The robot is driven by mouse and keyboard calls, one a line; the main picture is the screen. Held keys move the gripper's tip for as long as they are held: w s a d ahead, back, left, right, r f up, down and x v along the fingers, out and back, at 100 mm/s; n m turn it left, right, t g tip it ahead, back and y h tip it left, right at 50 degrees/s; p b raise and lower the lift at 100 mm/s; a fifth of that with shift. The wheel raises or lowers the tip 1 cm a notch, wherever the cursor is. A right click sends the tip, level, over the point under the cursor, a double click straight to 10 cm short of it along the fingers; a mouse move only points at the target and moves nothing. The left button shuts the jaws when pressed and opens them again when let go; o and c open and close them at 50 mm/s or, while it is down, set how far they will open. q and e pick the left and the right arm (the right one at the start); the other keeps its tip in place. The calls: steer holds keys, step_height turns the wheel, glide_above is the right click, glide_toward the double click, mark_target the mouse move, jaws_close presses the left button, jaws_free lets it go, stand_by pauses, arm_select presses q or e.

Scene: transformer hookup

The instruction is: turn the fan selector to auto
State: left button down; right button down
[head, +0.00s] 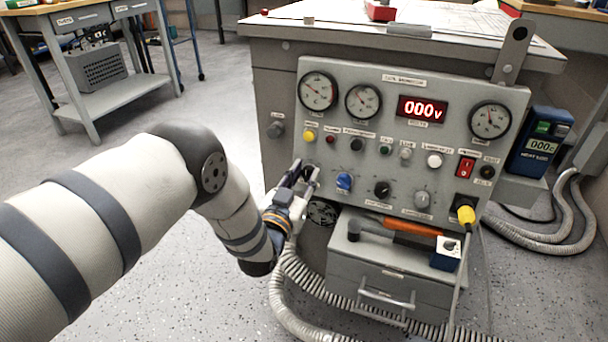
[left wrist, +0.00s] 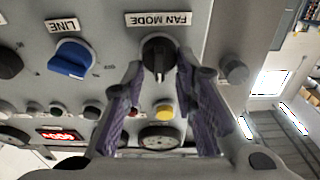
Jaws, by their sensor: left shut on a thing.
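The fan selector is the black knob (left wrist: 157,52) beside the "FAN MODE" label (left wrist: 158,19) in the left wrist view, which shows the panel upside down. A light pointer mark on the knob points toward the bottom of that picture. My left gripper (left wrist: 161,68) has one purple-padded finger on each side of the knob and is shut on it. In the head view, my left gripper (head: 304,176) is at the lower left of the grey control panel (head: 400,128) and hides the knob. The knob's position markings are too small to read. My right gripper is not in view.
The blue line knob (head: 344,181) sits just right of my left gripper. A yellow button (head: 309,135) is above it. A grey box (head: 345,259) with an orange-handled tool (head: 412,226) stands below the panel, beside ribbed hoses (head: 290,300).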

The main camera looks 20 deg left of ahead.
arm_select(q)
steer(key=shift+f, duration=0.1)
stand_by(0.4)
steer(key=c, duration=1.3)
jaws_free()
steer(key=shift+c, duration=0.2)
steer(key=s, duration=1.2)
steer(key=shift+a+f, duration=0.15)
steer(key=shift+f, duration=0.2)
